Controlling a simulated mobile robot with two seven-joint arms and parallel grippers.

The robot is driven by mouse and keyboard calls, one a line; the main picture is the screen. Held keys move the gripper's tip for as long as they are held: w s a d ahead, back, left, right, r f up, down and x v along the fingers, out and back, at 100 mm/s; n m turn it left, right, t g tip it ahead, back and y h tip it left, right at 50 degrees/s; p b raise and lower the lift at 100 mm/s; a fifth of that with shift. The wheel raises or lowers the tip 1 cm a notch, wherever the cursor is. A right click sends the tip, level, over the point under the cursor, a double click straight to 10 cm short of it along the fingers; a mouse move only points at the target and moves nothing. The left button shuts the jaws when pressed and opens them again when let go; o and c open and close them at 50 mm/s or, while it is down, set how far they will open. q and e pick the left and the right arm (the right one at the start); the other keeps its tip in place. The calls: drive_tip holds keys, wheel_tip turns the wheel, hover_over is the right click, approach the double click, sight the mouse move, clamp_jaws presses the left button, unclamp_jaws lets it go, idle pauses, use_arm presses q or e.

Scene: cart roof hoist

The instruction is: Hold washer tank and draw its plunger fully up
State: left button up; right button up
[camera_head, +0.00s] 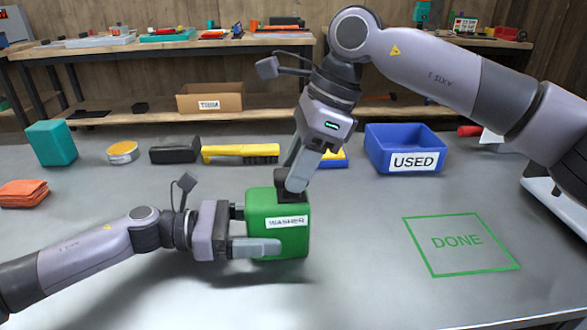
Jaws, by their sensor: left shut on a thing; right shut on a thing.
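The washer tank (296,245) is a green box with a white WASHER label, upright on the grey table in the middle of the view. My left gripper (258,230) comes in from the left and is shut on the tank, with its fingers on the tank's sides. My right gripper (290,185) reaches down from above and is shut on the plunger (291,196), a dark piece at the top of the tank. The plunger looks low, close to the tank's top. The fingers hide much of it, and no long rod shows.
A green DONE outline (461,244) is marked on the clear table at right. A blue USED bin (404,149) stands behind it. A yellow brush (240,152), a black block (175,151), a round tin (123,152), a teal block (51,143) and orange cloths (23,193) lie leftward.

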drive_tip(key=shift+r, duration=0.1)
drive_tip(key=shift+r, duration=0.95)
idle(0.4)
drive_tip(key=shift+r, duration=0.2)
